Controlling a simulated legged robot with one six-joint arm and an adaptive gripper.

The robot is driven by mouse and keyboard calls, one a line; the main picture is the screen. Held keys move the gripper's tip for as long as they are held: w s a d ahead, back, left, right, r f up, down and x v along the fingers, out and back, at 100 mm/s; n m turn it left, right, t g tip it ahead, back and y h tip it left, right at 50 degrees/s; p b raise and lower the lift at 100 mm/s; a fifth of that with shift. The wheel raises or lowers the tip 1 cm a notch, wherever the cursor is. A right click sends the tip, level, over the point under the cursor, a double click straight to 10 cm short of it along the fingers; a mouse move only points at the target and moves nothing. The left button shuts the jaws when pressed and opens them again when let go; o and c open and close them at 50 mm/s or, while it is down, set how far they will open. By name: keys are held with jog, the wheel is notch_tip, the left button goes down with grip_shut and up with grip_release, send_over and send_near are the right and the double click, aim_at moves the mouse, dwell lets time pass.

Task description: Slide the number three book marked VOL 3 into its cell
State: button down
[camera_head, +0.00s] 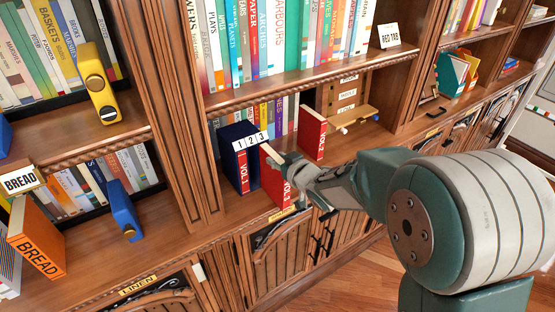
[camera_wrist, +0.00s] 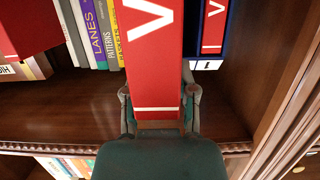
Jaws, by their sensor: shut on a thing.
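My gripper (camera_head: 296,168) is shut on a red book (camera_head: 274,180); its lettering looks like VOL 3 but is small. The wrist view shows the same book (camera_wrist: 152,60) upright between the fingers (camera_wrist: 158,96), with a large white V. A dark blue holder (camera_head: 236,131) labelled 1 2 3 stands just left of the held book in the head view. A red book marked VOL 1 (camera_head: 242,171) stands in its left cell. In the wrist view the holder (camera_wrist: 207,56) is at the right. The other cells are partly hidden.
Another red VOL book (camera_head: 313,134) stands farther right on the same shelf; its number is hard to read. It seems to be the red shape (camera_wrist: 25,28) at the wrist view's left. Books line the shelf's back. A wooden upright (camera_head: 185,120) is left of the holder.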

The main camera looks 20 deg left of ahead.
jog(key=shift+w+a, duration=0.1)
dwell(0.4)
jog(key=shift+s+d, duration=0.3)
jog(key=shift+w+a+r, duration=0.1)
jog(key=shift+w+a, duration=0.15)
jog(key=shift+a, duration=0.05)
dwell(1.4)
jog(key=shift+s+d, duration=0.25)
jog(key=shift+d, duration=0.05)
dwell(1.5)
jog(key=shift+w+a, duration=0.55)
dwell(0.3)
